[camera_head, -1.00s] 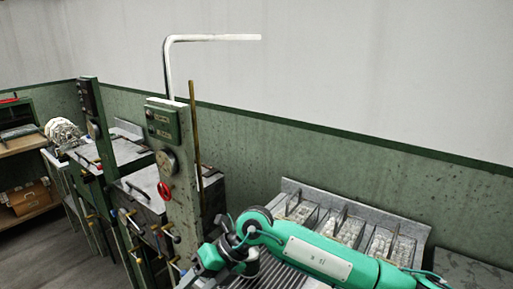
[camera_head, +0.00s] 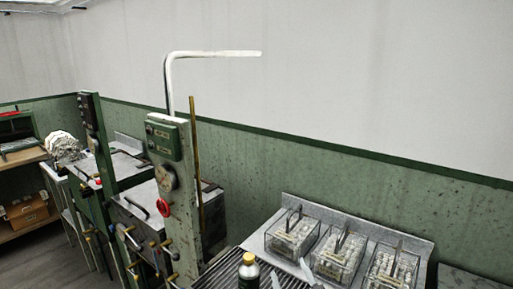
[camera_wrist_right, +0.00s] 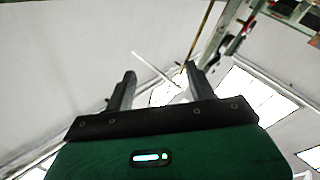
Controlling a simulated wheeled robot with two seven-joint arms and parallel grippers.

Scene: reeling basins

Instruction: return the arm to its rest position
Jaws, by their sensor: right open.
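My right gripper (camera_head: 290,277) shows only as two grey fingertips at the bottom edge of the head view, in front of the slatted surface. In the right wrist view my right gripper (camera_wrist_right: 160,80) has its two dark fingers spread apart with nothing between them. It is tilted up, facing walls and bright ceiling panels. The rest of my right arm is out of the head view. My left gripper is in neither view.
Clear bins (camera_head: 337,255) with pale contents line the right. A green post (camera_head: 178,195) with a red knob, a bent white pipe (camera_head: 205,54) and a brass rod (camera_head: 196,150) rise at left.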

